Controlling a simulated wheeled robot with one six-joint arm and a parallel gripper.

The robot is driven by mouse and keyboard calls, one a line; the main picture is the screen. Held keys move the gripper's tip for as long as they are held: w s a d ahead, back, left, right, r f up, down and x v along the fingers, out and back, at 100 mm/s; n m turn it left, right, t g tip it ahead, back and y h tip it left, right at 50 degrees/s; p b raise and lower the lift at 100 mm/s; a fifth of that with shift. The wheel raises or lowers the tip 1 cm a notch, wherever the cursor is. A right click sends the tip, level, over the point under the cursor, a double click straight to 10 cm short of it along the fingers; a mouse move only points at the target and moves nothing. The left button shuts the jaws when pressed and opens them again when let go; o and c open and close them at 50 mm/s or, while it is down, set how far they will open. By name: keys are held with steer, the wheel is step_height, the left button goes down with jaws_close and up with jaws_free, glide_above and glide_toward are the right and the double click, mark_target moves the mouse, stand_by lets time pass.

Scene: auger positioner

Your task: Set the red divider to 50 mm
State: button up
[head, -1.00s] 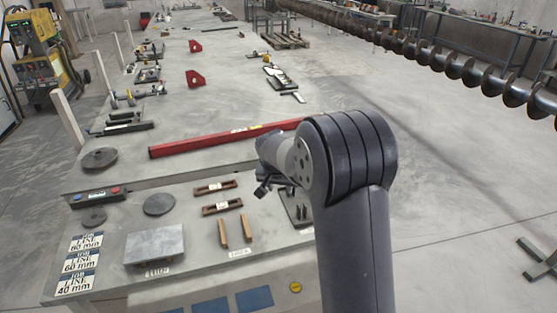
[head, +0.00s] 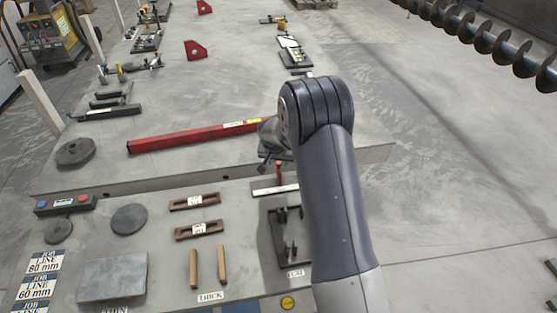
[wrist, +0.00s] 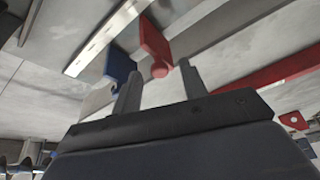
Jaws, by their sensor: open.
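In the wrist view, the red divider (wrist: 154,42) is an upright red block with a round red knob at its near end. A blue block (wrist: 120,66) stands to its left, and a pale ruled strip (wrist: 105,38) runs behind them. My gripper (wrist: 159,80) is open, its fingers apart, with the red knob between and just beyond the fingertips. I cannot tell whether they touch. In the head view, my gripper (head: 266,163) is partly hidden by my arm, close to a small red upright (head: 279,173) above a white strip (head: 274,190). Scale marks are unreadable.
A long red beam (head: 190,138) lies left of my gripper. Nearer on the bench are a dark pronged fixture (head: 283,240), two wooden bars (head: 222,264), brown slotted blocks (head: 199,230) and job line cards (head: 34,287). The floor at right is open.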

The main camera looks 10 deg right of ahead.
jaws_close()
stand_by(0.4)
